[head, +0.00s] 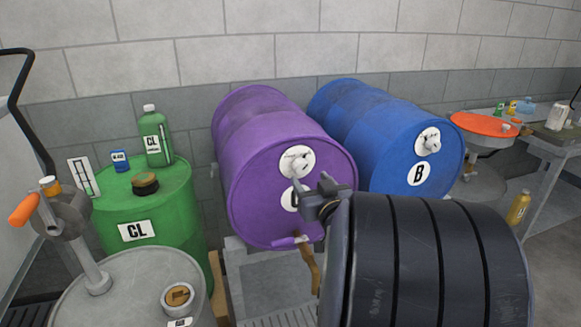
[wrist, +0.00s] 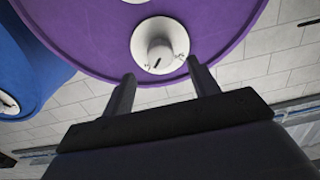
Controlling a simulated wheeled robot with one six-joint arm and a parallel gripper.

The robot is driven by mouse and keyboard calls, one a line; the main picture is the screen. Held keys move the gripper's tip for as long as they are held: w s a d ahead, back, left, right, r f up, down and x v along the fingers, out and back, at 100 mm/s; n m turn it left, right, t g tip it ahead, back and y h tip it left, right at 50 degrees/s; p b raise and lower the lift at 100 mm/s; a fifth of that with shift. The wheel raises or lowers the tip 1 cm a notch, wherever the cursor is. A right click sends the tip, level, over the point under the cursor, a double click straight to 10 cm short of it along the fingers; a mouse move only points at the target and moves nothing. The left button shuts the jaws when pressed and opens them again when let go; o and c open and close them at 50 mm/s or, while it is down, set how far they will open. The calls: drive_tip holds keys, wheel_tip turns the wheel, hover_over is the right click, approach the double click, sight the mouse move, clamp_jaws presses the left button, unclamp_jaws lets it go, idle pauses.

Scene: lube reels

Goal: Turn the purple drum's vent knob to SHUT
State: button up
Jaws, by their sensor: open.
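The purple drum (head: 262,190) lies on its side on a stand, its round end toward me. Its vent knob (head: 297,160) is a pale knob on a white dial in the upper part of that end. In the wrist view the knob (wrist: 158,54) shows a dark pointer line; the dial's lettering is too small to read. My gripper (wrist: 158,84) is open and empty, its two fingers pointing at the drum's end, one on each side below the knob in the picture. In the head view my gripper (head: 318,192) is just below the dial and partly covers the drum's label.
A blue drum (head: 385,130) marked B, with a similar dial, lies at the right. A green drum (head: 150,205) marked CL stands at the left with bottles on top. A grey drum with a hand pump (head: 65,215) is nearer.

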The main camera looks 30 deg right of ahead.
sight(303, 170)
drive_tip(key=x, duration=0.6)
drive_tip(key=shift+w, duration=0.25)
drive_tip(key=c, duration=1)
